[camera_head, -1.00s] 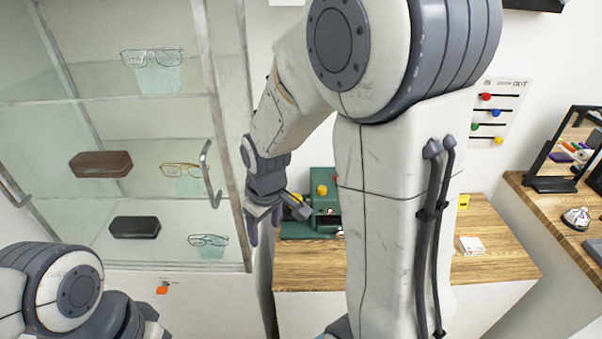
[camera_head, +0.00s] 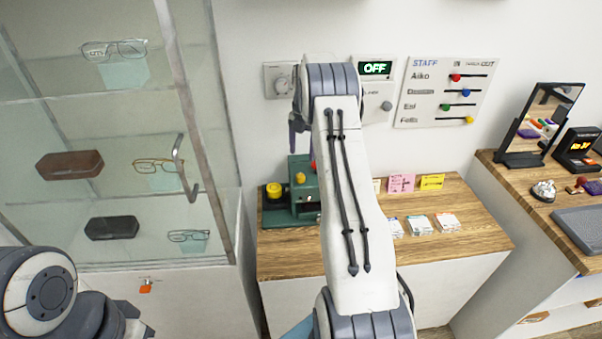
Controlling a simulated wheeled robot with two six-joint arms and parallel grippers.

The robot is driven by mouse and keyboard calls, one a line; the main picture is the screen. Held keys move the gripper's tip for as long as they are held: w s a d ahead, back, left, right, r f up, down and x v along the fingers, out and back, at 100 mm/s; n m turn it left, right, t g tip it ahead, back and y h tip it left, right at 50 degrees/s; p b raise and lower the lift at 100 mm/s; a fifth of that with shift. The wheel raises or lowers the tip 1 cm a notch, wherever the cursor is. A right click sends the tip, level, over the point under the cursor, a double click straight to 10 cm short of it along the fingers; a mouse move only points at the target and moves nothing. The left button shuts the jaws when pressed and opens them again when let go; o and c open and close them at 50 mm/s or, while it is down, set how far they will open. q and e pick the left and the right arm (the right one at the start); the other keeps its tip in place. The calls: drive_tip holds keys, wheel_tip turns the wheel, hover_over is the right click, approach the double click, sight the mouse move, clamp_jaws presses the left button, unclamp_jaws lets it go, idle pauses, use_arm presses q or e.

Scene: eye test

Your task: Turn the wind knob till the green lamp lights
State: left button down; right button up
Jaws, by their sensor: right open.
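A pale wall plate (camera_head: 271,83) with a round grey dial (camera_head: 282,84) is left of my right arm. Right of the arm, another plate (camera_head: 371,114) carries a grey knob (camera_head: 386,105) under a dark sign (camera_head: 375,69) with lit green "OFF". I cannot tell which is the wind knob, nor make out a separate green lamp. My right gripper (camera_head: 296,135) is open, with purple-grey fingers pointing down, below and right of the dial in the picture. My forearm hides part of it, and contact cannot be told. Only my left arm shows at lower left; its gripper is out of view.
A green machine (camera_head: 303,187) with yellow knobs stands on the wooden counter (camera_head: 290,264) below my right gripper. Cards lie along the counter. A staff board (camera_head: 440,90) with coloured sliders hangs at right. A glass cabinet (camera_head: 190,110) with a protruding handle stands at left.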

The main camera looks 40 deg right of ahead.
sight(301, 175)
drive_tip(key=f+p, duration=0.1)
drive_tip(key=f, duration=0.2)
drive_tip(key=f+p, duration=0.1)
drive_tip(key=f, duration=0.2)
drive_tip(key=f+p, duration=0.1)
drive_tip(key=f, duration=0.3)
drive_tip(key=shift+w+a, duration=0.1)
drive_tip(key=shift+w, duration=0.15)
clamp_jaws()
